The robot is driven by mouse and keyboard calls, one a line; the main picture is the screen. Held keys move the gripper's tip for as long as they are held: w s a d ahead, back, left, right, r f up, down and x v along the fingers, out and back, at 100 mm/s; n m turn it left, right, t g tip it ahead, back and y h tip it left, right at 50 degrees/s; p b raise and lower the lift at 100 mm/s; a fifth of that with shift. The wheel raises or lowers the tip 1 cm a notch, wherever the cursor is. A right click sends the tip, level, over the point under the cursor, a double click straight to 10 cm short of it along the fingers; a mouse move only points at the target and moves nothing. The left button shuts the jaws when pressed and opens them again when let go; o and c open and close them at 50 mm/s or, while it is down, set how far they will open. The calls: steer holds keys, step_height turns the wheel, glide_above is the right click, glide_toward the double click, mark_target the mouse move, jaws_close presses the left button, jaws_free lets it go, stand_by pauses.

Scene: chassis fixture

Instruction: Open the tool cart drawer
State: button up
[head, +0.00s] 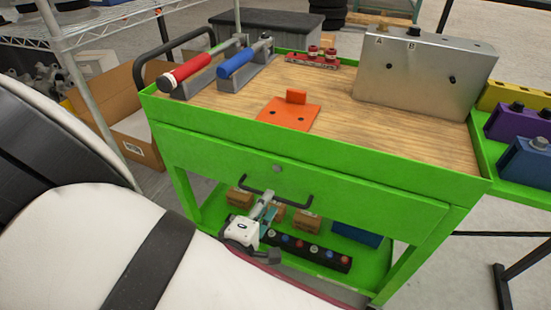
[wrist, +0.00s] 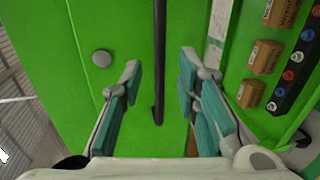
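The green tool cart drawer (head: 350,205) appears closed, its front flush with the cart in the head view. Its black bar handle (head: 297,199) runs across the lower front, below a round grey lock (head: 277,168). My gripper (head: 268,198) is at the left-middle part of the handle. In the wrist view my gripper (wrist: 160,62) is open, with teal pads apart. The dark handle (wrist: 159,85) shows in the gap between the fingers, with space visible on both sides. How deep it sits between them is unclear. The lock (wrist: 101,58) shows left of the fingers.
The cart's wooden top (head: 350,120) bears a red-handled tool (head: 187,72), a blue-handled tool (head: 238,62), an orange plate (head: 289,113) and a metal box (head: 425,75). Small cartons (head: 306,221) and a black strip of caps (head: 310,250) sit on the lower shelf. A wire rack (head: 90,28) stands left.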

steer(key=shift+b+x, duration=0.3)
steer(key=shift+x, duration=1.65)
steer(key=shift+c, duration=0.6)
jaws_close()
